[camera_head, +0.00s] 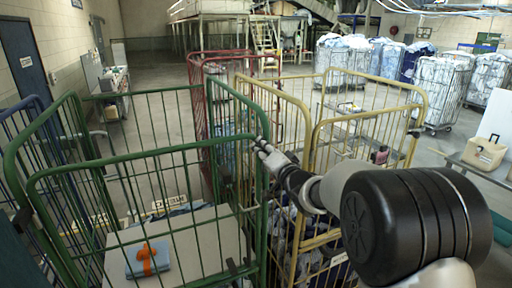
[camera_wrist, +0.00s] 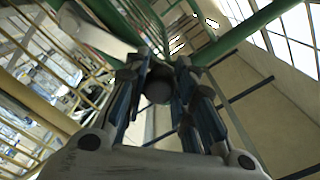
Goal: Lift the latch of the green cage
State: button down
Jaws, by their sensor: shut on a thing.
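The green cage (camera_head: 140,157) stands at the front left, with its barred front panel towards me. My gripper (camera_head: 262,148) is at the top right corner of that panel, beside the green corner post. In the wrist view my gripper (camera_wrist: 160,75) has its fingers closed around a dark, rounded piece, the latch (camera_wrist: 158,88), with green bars just beyond it. In the head view the fingers cover the latch. Whether it is raised cannot be told.
A yellow cage (camera_head: 370,116) stands close on the right, under my arm. A red cage (camera_head: 197,85) is behind and a blue cage (camera_head: 36,103) at the left. Open floor lies farther back.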

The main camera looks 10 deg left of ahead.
jog(key=shift+w+d+r+m+p, duration=0.25)
jog(key=shift+w+d+m+p, duration=0.3)
jog(key=shift+d+m+p, duration=0.35)
jog(key=shift+w+d+r+m+p, duration=0.2)
jog(key=shift+w+d+m+p, duration=0.4)
jog(key=shift+m+p, duration=0.4)
jog(key=shift+s, duration=0.1)
jog(key=c, duration=1.3)
grip_release()
jog(key=shift+d, duration=0.1)
jog(key=v, duration=1.2)
